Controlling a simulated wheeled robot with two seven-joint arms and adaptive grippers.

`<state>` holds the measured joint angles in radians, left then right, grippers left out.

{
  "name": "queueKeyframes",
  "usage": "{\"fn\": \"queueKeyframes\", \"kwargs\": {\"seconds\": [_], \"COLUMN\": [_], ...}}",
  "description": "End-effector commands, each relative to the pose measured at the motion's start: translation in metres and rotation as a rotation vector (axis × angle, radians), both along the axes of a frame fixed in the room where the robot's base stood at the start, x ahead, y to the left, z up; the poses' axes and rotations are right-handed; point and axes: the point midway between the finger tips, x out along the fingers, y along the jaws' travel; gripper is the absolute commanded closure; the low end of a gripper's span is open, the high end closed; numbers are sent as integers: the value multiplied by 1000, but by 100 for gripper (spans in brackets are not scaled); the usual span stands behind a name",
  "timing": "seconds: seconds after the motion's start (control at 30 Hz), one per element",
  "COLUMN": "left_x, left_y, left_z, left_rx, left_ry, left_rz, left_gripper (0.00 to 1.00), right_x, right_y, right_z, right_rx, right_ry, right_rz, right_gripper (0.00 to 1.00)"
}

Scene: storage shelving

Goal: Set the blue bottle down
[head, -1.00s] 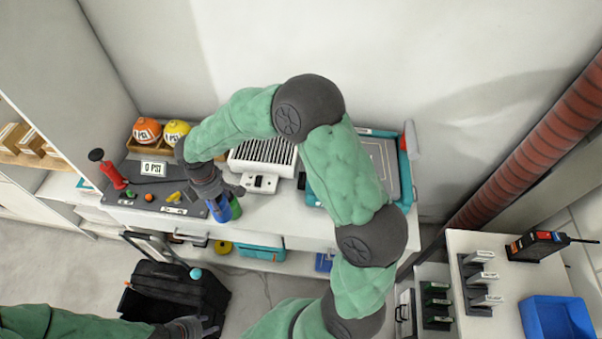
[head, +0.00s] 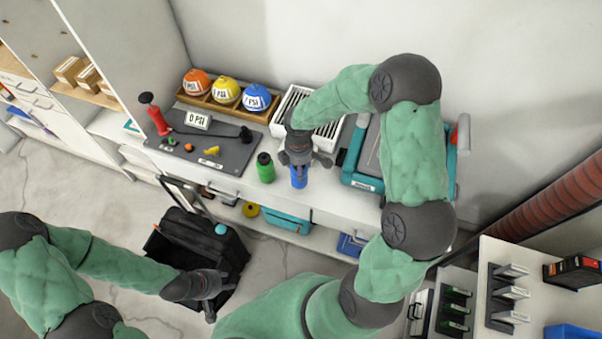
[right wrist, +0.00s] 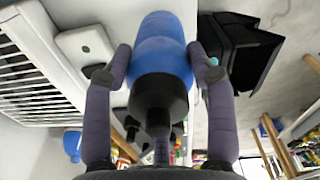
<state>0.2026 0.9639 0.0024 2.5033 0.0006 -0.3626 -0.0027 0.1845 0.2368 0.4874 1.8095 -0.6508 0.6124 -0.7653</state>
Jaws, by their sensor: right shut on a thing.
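The blue bottle (head: 299,180) is between the fingers of my right gripper (head: 302,166), near the front edge of the white bench top (head: 335,205). In the right wrist view both fingers press on the sides of the blue bottle (right wrist: 160,55), its black cap facing the camera. I cannot tell whether its base touches the bench. The green bottle (head: 265,168) stands upright just left of it, with a gap between them. My left gripper (head: 222,298) is low over the floor by the black case, fingers apart and empty.
A white slatted unit (head: 325,135) is behind the bottle and a teal-edged case (head: 362,180) is to its right. The open black case (head: 200,245) is on the floor.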

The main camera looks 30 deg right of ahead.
Motion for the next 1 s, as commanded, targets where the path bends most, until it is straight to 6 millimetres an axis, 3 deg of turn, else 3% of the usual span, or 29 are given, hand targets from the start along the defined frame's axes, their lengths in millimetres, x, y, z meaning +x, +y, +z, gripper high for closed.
{"fn": "queueKeyframes", "kwargs": {"seconds": [0.3,0.67,0.7,0.77,1.0], "left_x": [0,0,0,0,0], "left_y": [0,0,0,0,0], "left_z": [-15,-16,-16,-16,-16], "left_rx": [0,0,0,0,0], "left_ry": [0,0,0,0,0], "left_rz": [0,0,0,0,0], "left_gripper": [60,60,60,60,60], "right_x": [-2,-1,-2,-2,-2], "right_y": [-6,-6,-6,-5,-5], "right_z": [-38,-40,-41,-40,-40], "right_rx": [0,0,0,0,0], "right_ry": [1,0,1,1,1], "right_rz": [-1,-1,-1,-1,-1], "right_gripper": [87,87,38,21,20]}}
